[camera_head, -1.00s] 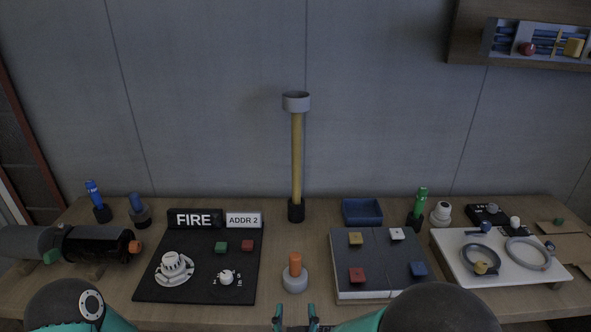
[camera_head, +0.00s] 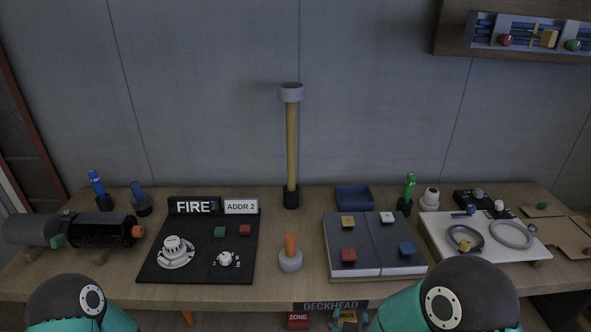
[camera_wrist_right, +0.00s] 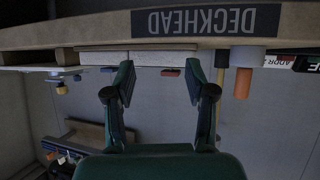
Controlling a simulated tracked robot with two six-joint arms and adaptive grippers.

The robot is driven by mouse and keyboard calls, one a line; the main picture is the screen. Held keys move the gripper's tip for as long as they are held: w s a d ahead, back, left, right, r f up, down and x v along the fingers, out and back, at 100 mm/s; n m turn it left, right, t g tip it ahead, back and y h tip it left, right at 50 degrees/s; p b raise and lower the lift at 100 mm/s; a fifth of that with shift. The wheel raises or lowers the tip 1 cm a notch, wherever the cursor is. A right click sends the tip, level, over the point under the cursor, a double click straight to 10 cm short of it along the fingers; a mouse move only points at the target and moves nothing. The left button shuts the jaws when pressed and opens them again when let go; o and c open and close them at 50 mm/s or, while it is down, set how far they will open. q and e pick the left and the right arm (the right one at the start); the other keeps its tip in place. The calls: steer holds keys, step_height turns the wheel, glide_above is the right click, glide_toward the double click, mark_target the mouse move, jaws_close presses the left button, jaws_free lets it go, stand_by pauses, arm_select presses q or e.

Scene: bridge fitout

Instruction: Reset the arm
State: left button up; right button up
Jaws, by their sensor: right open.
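My right arm (camera_head: 450,295) reaches in at the lower right of the head view. Its gripper (camera_head: 346,320) is at the bottom edge, partly cut off, just below the table's front edge by the DECKHEAD label (camera_head: 331,306). In the right wrist view the gripper (camera_wrist_right: 158,85) has its two dark fingers spread, with nothing between them. The wrist picture is upside down, with the DECKHEAD label (camera_wrist_right: 207,21) above the fingers. My left arm (camera_head: 68,298) shows at the lower left; its gripper is out of view.
The wooden table (camera_head: 200,296) holds a black FIRE panel (camera_head: 200,262), an orange peg in a grey base (camera_head: 290,255), a grey board with coloured blocks (camera_head: 375,240), and a white tray with rings (camera_head: 485,240). A tall yellow post (camera_head: 291,150) stands behind. A red ZONE block (camera_head: 298,320) is below the edge.

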steer(key=s+d+f+g+y, duration=0.1)
steer(key=s+d+f+g, duration=0.15)
steer(key=f, duration=0.25)
steer(key=s+d+f+m+g+y, duration=0.1)
steer(key=s+d+f+g, duration=0.15)
steer(key=f, duration=0.25)
steer(key=s+d+f+g+y, duration=0.1)
steer(key=s+f, duration=0.3)
steer(key=f, duration=0.1)
steer(key=s+a+f+g+y, duration=0.1)
steer(key=s+a+g+y, duration=0.1)
steer(key=s, duration=0.3)
steer(key=s+a+f+n+g+y, duration=0.1)
steer(key=s+a+g+y, duration=0.1)
steer(key=s, duration=0.4)
steer(key=shift+s+a+f+g, duration=0.15)
steer(key=shift+a+f+g, duration=0.25)
steer(key=shift+a+g, duration=0.6)
steer(key=shift+a, duration=0.2)
